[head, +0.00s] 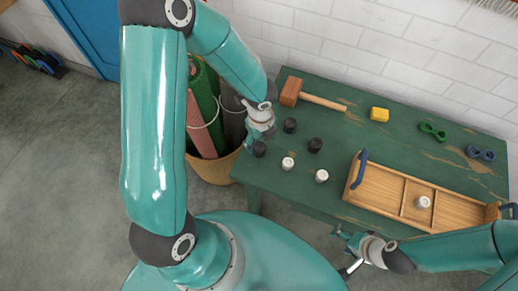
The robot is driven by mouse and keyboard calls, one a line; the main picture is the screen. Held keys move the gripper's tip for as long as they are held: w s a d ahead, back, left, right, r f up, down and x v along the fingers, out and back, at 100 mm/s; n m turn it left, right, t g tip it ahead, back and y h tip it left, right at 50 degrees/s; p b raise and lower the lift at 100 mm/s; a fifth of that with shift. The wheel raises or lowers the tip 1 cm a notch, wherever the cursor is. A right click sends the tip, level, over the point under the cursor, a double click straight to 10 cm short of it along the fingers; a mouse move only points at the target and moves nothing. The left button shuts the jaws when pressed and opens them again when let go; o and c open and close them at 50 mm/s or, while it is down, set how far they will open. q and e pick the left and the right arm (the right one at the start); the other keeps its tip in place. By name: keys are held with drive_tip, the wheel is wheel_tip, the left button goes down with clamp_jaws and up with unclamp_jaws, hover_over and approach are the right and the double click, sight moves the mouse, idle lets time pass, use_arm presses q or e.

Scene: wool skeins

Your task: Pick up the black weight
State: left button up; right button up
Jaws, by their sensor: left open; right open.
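Three black weights stand on the green table: one (259,149) by the table's left edge, one (290,125) farther back and one (315,145) to the right. My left gripper (258,140) is open, pointing down just above and beside the leftmost black weight. Its fingers appear close to that weight; I cannot tell whether they touch it. My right gripper (347,252) is open and empty in front of the table's near edge, away from the weights.
Two white weights (288,163) (321,175) stand nearer the front. A wooden tray (378,188) holds another white weight (423,202). A mallet (313,96), yellow block (379,114), green skein (433,131) and blue skein (481,153) lie behind. A basket (213,169) of rolls stands left of the table.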

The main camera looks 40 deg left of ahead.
sight(259, 147)
use_arm(q)
drive_tip(key=shift+a+f+b, duration=0.15)
drive_tip(key=shift+f+b, duration=0.6)
drive_tip(key=shift+f, duration=1.95)
drive_tip(key=shift+s, duration=0.1)
drive_tip(key=shift+r, duration=0.1)
clamp_jaws()
